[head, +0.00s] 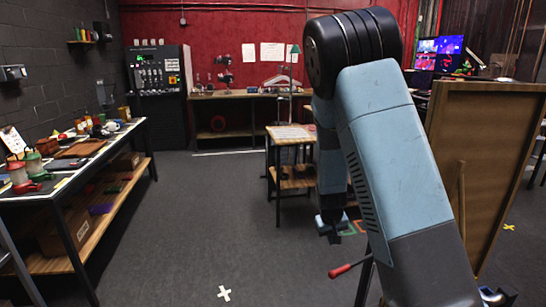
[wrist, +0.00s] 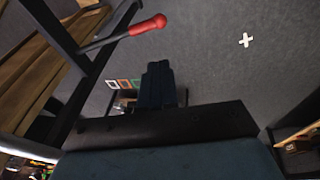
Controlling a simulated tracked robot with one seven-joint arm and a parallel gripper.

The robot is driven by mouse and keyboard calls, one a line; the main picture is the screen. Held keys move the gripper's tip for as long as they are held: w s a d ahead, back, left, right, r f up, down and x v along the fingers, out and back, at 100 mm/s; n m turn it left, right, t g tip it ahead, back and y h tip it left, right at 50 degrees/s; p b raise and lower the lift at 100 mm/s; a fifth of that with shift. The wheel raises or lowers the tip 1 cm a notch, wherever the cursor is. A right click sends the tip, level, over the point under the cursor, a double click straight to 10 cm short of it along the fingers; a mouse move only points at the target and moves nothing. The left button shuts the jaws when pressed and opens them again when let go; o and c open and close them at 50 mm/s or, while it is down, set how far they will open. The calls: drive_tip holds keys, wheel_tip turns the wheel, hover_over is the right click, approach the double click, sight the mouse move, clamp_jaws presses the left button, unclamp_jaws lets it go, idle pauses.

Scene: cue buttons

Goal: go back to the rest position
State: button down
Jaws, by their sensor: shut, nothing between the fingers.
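My arm rises at the right of the head view and bends at a black elbow, and its forearm hangs down. My gripper (head: 332,235) is at its lower end, pointing at the floor. In the wrist view my gripper (wrist: 159,66) shows as a dark shape in the middle, shut and empty. It is apart from any object that I can make out. Colored square panels (head: 354,228) show just right of it in the head view, partly hidden by my arm. They also appear in the wrist view (wrist: 124,84), left of the gripper.
A red-handled lever (head: 341,271) stands close to my gripper, on a dark frame. A small wooden table (head: 290,133) is behind my forearm. A wooden board (head: 489,150) stands at the right. A long workbench (head: 66,167) lines the left. The middle floor is clear.

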drive_tip(key=s+r+y, duration=0.1)
drive_tip(key=s+r, duration=0.3)
drive_tip(key=r, duration=0.3)
drive_tip(key=s+d+r+m+t+y, duration=0.1)
drive_tip(key=s+r, duration=0.3)
drive_tip(key=r, duration=0.4)
drive_tip(key=s+r+y, duration=0.1)
drive_tip(key=s+r, duration=0.3)
drive_tip(key=r, duration=0.3)
drive_tip(key=s+d+r+t, duration=0.1)
drive_tip(key=s+r, duration=0.4)
drive_tip(key=s, duration=0.4)
drive_tip(key=s+d+r+h, duration=0.1)
drive_tip(key=s+r, duration=0.4)
drive_tip(key=s, duration=0.4)
drive_tip(key=shift+s+r+m+t, duration=0.2)
drive_tip(key=shift+s+m+t, duration=0.1)
drive_tip(key=shift+s+t, duration=0.1)
